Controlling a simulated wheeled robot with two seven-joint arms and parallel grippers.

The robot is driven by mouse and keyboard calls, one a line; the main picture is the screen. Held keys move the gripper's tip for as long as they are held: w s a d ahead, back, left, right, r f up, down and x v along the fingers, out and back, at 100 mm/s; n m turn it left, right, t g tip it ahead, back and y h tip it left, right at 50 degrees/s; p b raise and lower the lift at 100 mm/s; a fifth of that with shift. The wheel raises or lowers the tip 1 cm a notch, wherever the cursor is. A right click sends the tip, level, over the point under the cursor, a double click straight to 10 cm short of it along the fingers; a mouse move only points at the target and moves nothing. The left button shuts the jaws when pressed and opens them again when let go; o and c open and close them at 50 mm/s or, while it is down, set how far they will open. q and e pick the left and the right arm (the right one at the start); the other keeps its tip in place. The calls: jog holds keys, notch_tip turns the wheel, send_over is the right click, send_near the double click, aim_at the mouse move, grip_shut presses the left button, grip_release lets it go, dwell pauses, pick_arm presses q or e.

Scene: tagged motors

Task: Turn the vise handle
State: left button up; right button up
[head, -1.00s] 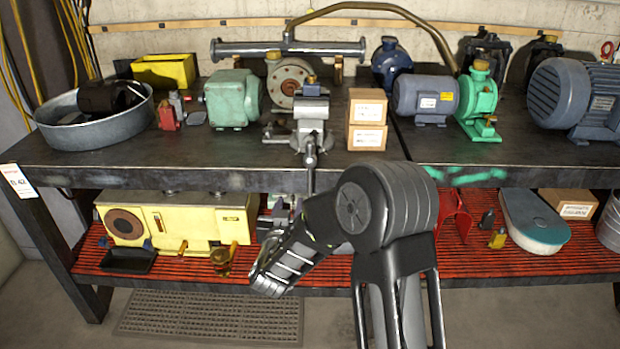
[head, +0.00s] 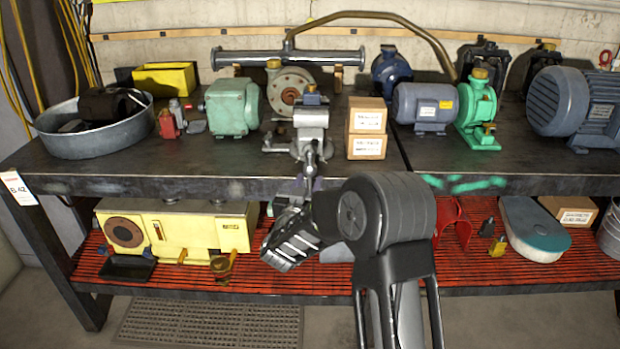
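The grey vise (head: 311,120) sits at the front edge of the workbench, with its jaws on the bench top. Its screw end and thin bar handle (head: 309,163) stick out past the edge, and the handle hangs roughly downward. My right gripper (head: 297,193) points upward in front of the bench edge, just below the vise and at the handle's lower end. Its fingers are small and dark here, so I cannot tell whether they are open or touch the handle. My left gripper is not in view.
Two stacked cardboard boxes (head: 367,127) stand right of the vise, and a green motor (head: 232,107) stands to its left. Below is a red slatted shelf (head: 330,279) with a yellow machine (head: 178,231). The bench front (head: 150,187) runs close behind my gripper.

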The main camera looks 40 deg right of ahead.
jog(key=shift+x, duration=0.95)
jog(key=shift+c, duration=0.3)
grip_shut()
dwell(0.4)
